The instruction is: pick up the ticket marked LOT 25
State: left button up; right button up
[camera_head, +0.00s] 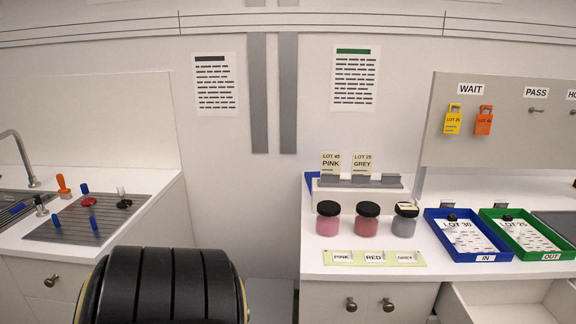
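A cream card reading LOT 25 GREY (362,163) stands upright in a slotted rack (391,181) on the right counter. Left of it in the rack stands a cream card reading LOT 45 PINK (331,163). A yellow tag (453,121) hangs under the WAIT sign; its small print seems to read LOT 25. An orange tag (484,122) hangs beside it, its print too small to read surely. A sheet reading LOT 25 (526,233) lies in the green tray (551,256). Neither of my grippers is in view.
Pink, red and grey jars (404,223) with black lids stand before the rack, behind a label strip (415,260). A blue tray (486,257) marked IN holds a LOT 30 sheet. An open drawer (505,303) juts out below. The PASS hook (537,110) is empty.

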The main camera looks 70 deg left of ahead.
aim_at(362, 164)
jog(key=u, duration=1.15)
jog(key=i, duration=0.3)
